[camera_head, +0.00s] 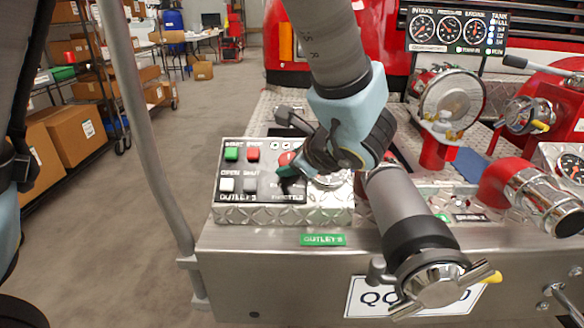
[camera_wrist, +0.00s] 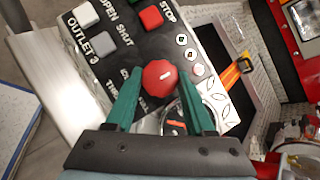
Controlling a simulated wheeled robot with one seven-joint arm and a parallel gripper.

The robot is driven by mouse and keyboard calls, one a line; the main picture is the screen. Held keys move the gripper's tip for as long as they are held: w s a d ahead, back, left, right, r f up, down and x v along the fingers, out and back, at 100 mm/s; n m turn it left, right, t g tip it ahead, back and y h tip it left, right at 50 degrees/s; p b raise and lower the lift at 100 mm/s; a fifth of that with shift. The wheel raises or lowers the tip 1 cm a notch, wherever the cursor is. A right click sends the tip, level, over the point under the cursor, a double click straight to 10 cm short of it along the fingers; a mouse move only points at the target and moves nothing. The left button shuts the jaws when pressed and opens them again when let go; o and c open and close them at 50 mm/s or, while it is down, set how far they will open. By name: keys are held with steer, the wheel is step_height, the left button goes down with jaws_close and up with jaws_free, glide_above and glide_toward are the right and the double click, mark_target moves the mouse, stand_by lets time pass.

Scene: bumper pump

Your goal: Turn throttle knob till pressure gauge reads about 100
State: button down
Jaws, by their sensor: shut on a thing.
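The red round throttle knob (camera_wrist: 160,77) with a short white mark is on the black face of the control box. In the head view the knob (camera_head: 287,158) is partly hidden by my gripper (camera_head: 290,172). In the wrist view the green fingers of my gripper (camera_wrist: 158,82) are closed around the knob, one on each side. The pressure gauge (camera_head: 449,28) seems to be the middle of three dials on the upper right panel. Its label and reading are too small to read surely.
Start (camera_head: 231,154), stop (camera_head: 253,154), open (camera_head: 226,185) and shut (camera_head: 250,186) buttons sit left of the knob. Another dial (camera_wrist: 178,124) shows partly behind my gripper. Red pipes and a chrome outlet (camera_head: 555,200) stand at right. A grey pole (camera_head: 150,150) rises at left.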

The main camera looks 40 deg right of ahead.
steer(key=shift+s+f+m+h, duration=0.1)
steer(key=shift+m+h, duration=0.2)
stand_by(0.4)
steer(key=shift+c, duration=1.4)
jaws_free()
steer(key=v, duration=1.1)
